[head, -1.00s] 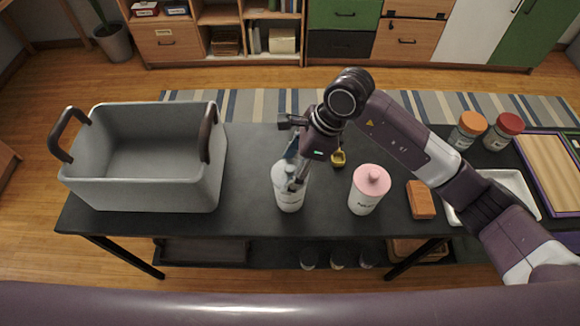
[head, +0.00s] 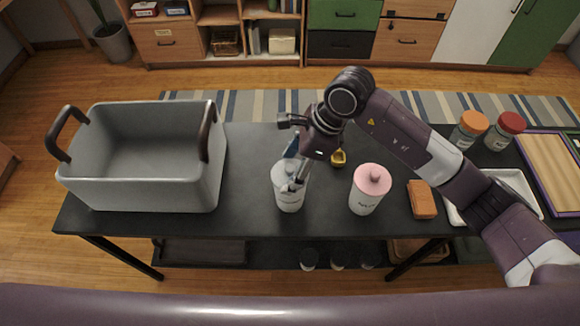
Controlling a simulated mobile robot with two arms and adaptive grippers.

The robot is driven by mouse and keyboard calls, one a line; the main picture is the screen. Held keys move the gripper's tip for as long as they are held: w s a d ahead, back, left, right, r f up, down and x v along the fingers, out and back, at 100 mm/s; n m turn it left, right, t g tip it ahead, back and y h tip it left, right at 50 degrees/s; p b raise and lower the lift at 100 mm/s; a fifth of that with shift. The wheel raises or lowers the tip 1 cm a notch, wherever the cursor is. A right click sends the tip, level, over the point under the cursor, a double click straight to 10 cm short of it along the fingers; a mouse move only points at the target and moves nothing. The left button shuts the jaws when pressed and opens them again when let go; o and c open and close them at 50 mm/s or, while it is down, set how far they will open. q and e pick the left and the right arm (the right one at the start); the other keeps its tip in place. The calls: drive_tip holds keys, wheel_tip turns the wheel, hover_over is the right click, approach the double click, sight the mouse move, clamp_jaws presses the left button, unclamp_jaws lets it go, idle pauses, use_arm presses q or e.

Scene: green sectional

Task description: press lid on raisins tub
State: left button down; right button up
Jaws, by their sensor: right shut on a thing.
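A white tub (head: 289,202) with a label too small to read stands upright on the dark table, left of a pink-lidded tub (head: 366,196). I take the white one to be the raisins tub. My right gripper (head: 294,184) points down at its top and is shut on its pale lid (head: 283,172). The lid is at the tub's mouth, partly hidden by the fingers. I cannot tell whether it is fully seated. My left gripper is not in view.
A large grey bin (head: 140,195) with brown handles fills the table's left. An orange-brown block (head: 421,199), a white tray (head: 526,192), an orange-lidded jar (head: 469,128) and a red-lidded jar (head: 504,130) are at right. A small gold object (head: 338,158) lies behind the tubs.

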drive_tip(key=shift+f+b, duration=0.25)
drive_tip(key=shift+b, duration=0.25)
idle(0.4)
drive_tip(key=o, duration=1)
drive_tip(key=o, duration=0.4)
drive_tip(key=shift+o, duration=0.2)
drive_tip(key=shift+r, duration=0.15)
drive_tip(key=shift+r+p, duration=1.6)
drive_tip(key=shift+r, duration=1.8)
